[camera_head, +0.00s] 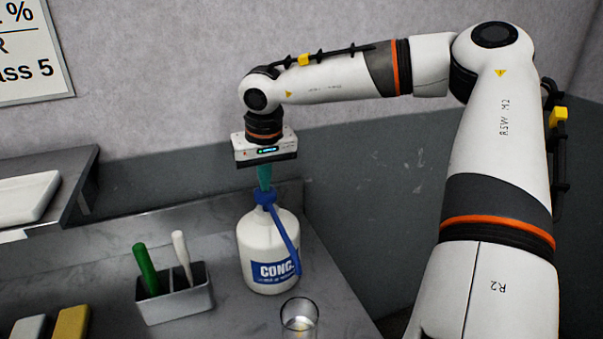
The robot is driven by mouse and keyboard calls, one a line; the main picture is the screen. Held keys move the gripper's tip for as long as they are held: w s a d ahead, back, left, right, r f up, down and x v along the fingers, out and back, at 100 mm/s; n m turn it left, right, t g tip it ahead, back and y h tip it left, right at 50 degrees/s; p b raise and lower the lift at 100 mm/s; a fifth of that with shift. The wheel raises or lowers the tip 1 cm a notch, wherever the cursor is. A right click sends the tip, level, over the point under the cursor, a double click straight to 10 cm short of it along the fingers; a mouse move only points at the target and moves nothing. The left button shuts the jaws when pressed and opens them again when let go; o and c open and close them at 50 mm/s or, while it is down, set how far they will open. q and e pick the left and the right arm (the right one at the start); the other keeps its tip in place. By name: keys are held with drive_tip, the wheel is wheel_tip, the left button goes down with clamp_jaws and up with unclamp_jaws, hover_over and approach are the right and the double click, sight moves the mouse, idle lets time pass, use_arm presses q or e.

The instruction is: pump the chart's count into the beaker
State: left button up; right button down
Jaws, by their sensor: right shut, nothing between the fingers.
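A white bottle (258,238) with a blue "CONC." label stands upright on the grey bench. Its blue pump head (265,197) has a long blue spout that slopes down to the right. My right gripper (264,184) points straight down over the pump head, its teal fingers shut and at or touching the top of the pump. A clear glass beaker (299,315) stands in front of the bottle, below the spout's end, partly cut by the lower edge; a little pale content may show in it. The chart (30,55) is cut off at the upper left, with "%" and "ass 5" readable. My left gripper is out of view.
A grey holder (175,300) with a green and a white handled tool stands left of the bottle. Yellow (70,323) and pale blocks lie at the lower left. A white tray (28,197) sits on a raised shelf. A wall rises behind.

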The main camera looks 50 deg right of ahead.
drive_tip(key=shift+f, duration=0.15)
drive_tip(key=shift+w+d+p+v, duration=0.1)
drive_tip(key=shift+w+p+v, duration=0.1)
drive_tip(key=shift+p+v, duration=0.8)
drive_tip(key=shift+w+d+p+v, duration=0.2)
drive_tip(key=shift+p+v, duration=0.55)
drive_tip(key=shift+v, duration=0.45)
drive_tip(key=shift+f, duration=0.1)
drive_tip(key=shift+s+a+b+x, duration=0.1)
drive_tip(key=shift+b+x, duration=0.45)
drive_tip(key=shift+x, duration=0.15)
drive_tip(key=shift+s+a+b+x, duration=0.1)
drive_tip(key=shift+s+b+x, duration=0.05)
drive_tip(key=shift+b+x, duration=0.5)
drive_tip(key=shift+s+a+b+x, duration=0.1)
drive_tip(key=shift+a+b+x, duration=0.05)
drive_tip(key=shift+b+x, duration=0.45)
drive_tip(key=shift+f, duration=0.15)
drive_tip(key=shift+w+d+p+v, duration=0.1)
drive_tip(key=shift+w+p+v, duration=0.05)
drive_tip(key=shift+p+v, duration=0.55)
drive_tip(key=shift+w+d+p+v, duration=0.1)
drive_tip(key=shift+p+v, duration=0.4)
drive_tip(key=shift+v, duration=0.25)
drive_tip(key=shift+w+d+p+v, duration=0.1)
drive_tip(key=shift+w+p+v, duration=0.05)
drive_tip(key=shift+p+v, duration=0.55)
